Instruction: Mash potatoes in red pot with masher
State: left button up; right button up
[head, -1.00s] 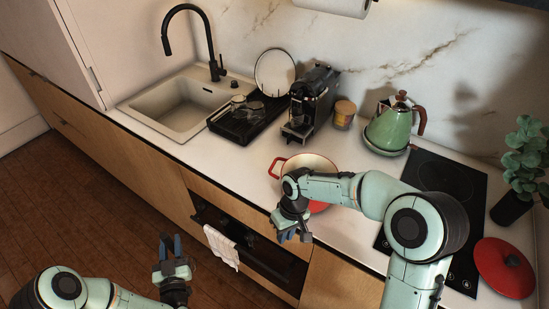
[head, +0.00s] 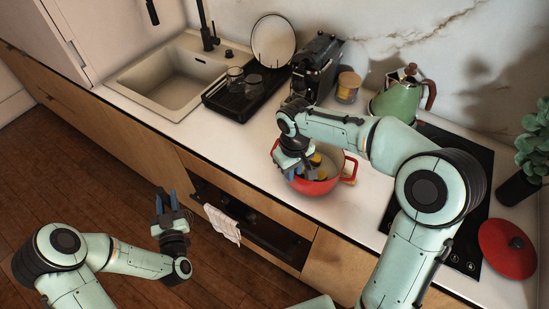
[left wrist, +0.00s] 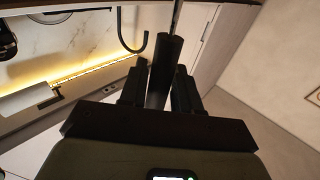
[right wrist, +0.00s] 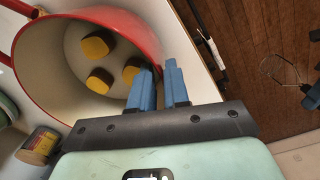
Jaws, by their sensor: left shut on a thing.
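The red pot (head: 322,188) stands on the white counter. Three yellow, brown-edged potato pieces (right wrist: 97,44) lie in it in the right wrist view. My right gripper (right wrist: 158,68) is at the pot's rim, one blue finger inside and one outside, with a gap between them. My left gripper (head: 167,203) is held away from the counter over the floor, shut on a black handle (left wrist: 163,72). The wire head of the masher (right wrist: 285,70) shows at the right edge of the right wrist view.
A red lid (head: 508,248) lies beside the black hob (head: 455,240). A green kettle (head: 397,102), a lidded jar (head: 348,88) and a coffee machine (head: 317,65) stand behind the pot. A black rack (head: 236,103) with glasses is left. A towel (head: 222,222) hangs on the oven.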

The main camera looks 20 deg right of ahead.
aim_at(292, 186)
pick_arm(q)
jog(key=shift+s+f, duration=0.25)
jog(key=shift+s, duration=0.05)
pick_arm(e)
notch_tip(292, 186, down, 4)
jog(key=shift+s+f, duration=0.1)
jog(key=shift+f, duration=0.1)
pick_arm(q)
jog(key=shift+w, duration=0.1)
pick_arm(e)
jog(key=shift+f, duration=0.2)
grip_shut()
dwell(0.8)
jog(key=shift+o, duration=2)
grip_release()
